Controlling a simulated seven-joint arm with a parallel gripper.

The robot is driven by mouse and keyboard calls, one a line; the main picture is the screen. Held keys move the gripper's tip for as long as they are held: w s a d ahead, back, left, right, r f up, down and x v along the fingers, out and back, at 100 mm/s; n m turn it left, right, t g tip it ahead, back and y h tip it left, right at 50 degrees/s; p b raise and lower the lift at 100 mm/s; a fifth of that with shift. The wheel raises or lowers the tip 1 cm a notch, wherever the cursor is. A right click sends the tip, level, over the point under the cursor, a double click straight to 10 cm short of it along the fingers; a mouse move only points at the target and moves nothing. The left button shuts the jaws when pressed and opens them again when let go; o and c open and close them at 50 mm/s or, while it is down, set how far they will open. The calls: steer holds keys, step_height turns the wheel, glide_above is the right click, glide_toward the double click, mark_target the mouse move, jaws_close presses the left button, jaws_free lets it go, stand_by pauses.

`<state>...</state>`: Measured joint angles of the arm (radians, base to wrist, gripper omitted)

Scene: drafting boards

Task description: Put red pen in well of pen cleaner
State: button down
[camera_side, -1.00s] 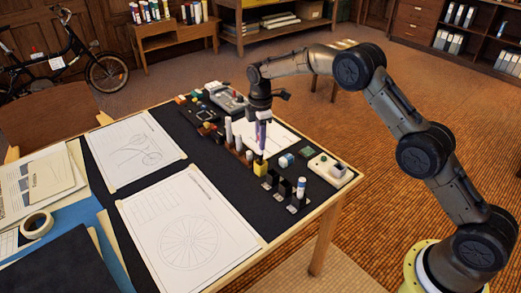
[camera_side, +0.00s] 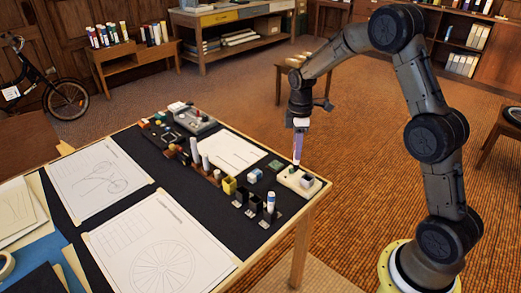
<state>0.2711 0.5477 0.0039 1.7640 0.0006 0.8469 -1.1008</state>
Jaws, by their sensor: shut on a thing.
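My gripper (camera_side: 299,128) is shut on an upright pen (camera_side: 298,148). The pen looks purple and pale in this view; I cannot make out red on it. The pen hangs point down over the pen cleaner (camera_side: 305,186), a cream box near the table's right corner. The pen's lower end is at the left part of the cleaner's top, by a small dark spot. I cannot tell whether the tip is inside the well or just above it. A pale block sits on the cleaner's right part.
A yellow holder (camera_side: 229,186) with a dark open top stands left of the cleaner. Several dark holders stand in front, one with a white and blue marker (camera_side: 271,203). A blue and white block (camera_side: 255,176) and a green square (camera_side: 276,164) lie close by.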

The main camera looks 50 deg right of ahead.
steer(key=shift+m, duration=0.6)
steer(key=shift+s+d+f, duration=0.6)
steer(key=shift+s+d, duration=0.15)
steer(key=shift+d, duration=0.15)
steer(key=shift+s+d+f, duration=0.55)
steer(key=shift+s+d, duration=0.15)
steer(key=shift+d, duration=0.15)
steer(key=shift+f, duration=0.3)
steer(key=shift+f, duration=0.35)
steer(key=shift+f, duration=1.05)
stand_by(0.4)
steer(key=shift+c, duration=1.6)
jaws_free()
